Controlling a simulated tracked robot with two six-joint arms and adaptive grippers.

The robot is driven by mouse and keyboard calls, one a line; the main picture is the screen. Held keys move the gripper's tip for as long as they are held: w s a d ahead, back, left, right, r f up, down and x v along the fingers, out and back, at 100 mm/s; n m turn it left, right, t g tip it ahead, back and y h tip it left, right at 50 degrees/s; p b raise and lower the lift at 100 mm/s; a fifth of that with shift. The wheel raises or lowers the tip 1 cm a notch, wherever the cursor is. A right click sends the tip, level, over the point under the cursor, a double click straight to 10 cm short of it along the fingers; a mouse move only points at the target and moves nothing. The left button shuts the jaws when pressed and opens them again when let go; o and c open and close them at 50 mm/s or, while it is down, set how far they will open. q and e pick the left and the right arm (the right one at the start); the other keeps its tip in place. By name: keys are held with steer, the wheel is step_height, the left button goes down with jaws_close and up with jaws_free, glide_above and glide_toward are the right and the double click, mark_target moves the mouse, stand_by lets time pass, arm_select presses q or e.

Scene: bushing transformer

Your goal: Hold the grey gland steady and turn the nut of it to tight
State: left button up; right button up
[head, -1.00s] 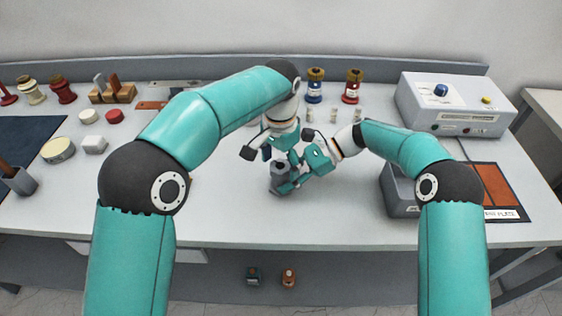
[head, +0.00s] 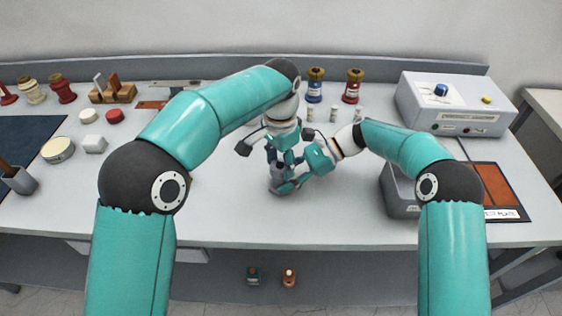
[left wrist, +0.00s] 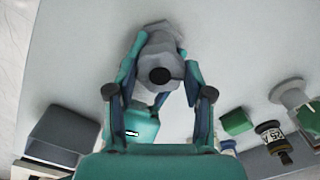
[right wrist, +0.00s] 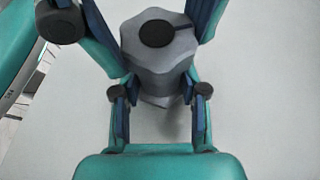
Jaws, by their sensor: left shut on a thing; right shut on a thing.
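The grey gland (head: 276,178) stands upright on the table near its front middle, mostly hidden by my grippers. Its broad faceted nut (right wrist: 158,55) with a black round top shows in the right wrist view, and the gland's top also shows in the left wrist view (left wrist: 160,60). My left gripper (head: 281,162) comes down from above and is shut on the nut, one finger on each side. My right gripper (head: 286,186) reaches in low from the right and is shut on the gland's body (right wrist: 160,98) below the nut.
A grey open bin (head: 400,195) stands to the right, beside a dark mat with an orange plate (head: 497,185). A grey instrument box (head: 455,105) is at the back right. Blue (head: 314,88) and red (head: 352,88) bushings stand behind my grippers. The table front left of the gland is clear.

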mark_target(281, 166)
arm_select(q)
steer(key=m, duration=0.5)
arm_select(e)
steer(key=shift+f, duration=0.25)
arm_select(q)
steer(key=shift+d+m, duration=0.1)
steer(key=shift+m, duration=0.3)
steer(key=o, duration=1.2)
steer(key=shift+c, duration=0.2)
step_height(281, 166, up, 12)
steer(key=shift+s, duration=0.1)
arm_select(e)
steer(key=o, duration=0.9)
steer(key=shift+o, duration=0.2)
